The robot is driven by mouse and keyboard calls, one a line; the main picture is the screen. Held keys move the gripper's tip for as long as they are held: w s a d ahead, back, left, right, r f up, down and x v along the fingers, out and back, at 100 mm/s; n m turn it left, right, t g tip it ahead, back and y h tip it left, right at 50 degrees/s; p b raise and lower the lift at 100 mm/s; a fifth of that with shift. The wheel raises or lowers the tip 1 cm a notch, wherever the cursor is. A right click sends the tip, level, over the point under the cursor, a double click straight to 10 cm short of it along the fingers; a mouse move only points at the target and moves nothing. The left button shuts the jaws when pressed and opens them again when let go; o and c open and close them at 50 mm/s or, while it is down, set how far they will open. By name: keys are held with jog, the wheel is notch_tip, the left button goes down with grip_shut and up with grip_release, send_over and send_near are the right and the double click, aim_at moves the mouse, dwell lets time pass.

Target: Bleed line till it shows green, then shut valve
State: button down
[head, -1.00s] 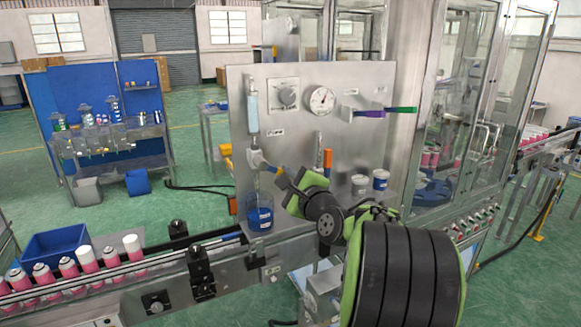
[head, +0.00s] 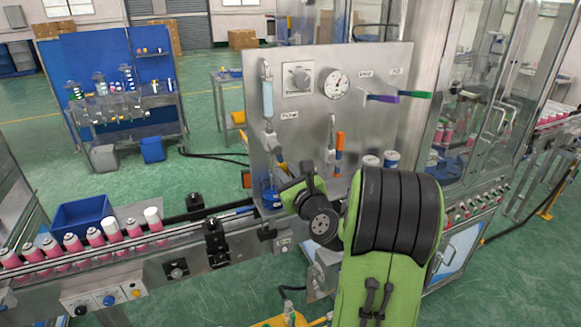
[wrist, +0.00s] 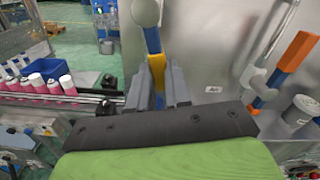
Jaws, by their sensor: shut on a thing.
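The steel panel (head: 310,130) carries a white valve (head: 268,139) at its lower left, below a sight tube (head: 267,92) with pale blue contents. The valve has a blue and yellow handle (wrist: 153,42) slanting down toward me. My gripper (wrist: 158,80) is shut on the yellow part of this handle, one grey finger on each side. In the head view my wrist hides most of the grip. A beaker with blue contents (head: 270,197) stands below the valve, partly hidden by my gripper. A round gauge (head: 335,84) is on the panel; its reading is too small to tell.
Purple (head: 382,98) and green (head: 416,94) handles stick out at the upper right of the panel. Pink cans (head: 95,237) line the conveyor at left.

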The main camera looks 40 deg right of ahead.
jog(key=shift+a+f, duration=0.15)
dwell(0.3)
jog(key=c, duration=1.1)
grip_release()
jog(key=shift+o, duration=0.2)
jog(key=b+v, duration=0.8)
jog(key=v, duration=0.7)
jog(key=shift+s, duration=0.35)
jog(key=shift+a, duration=0.15)
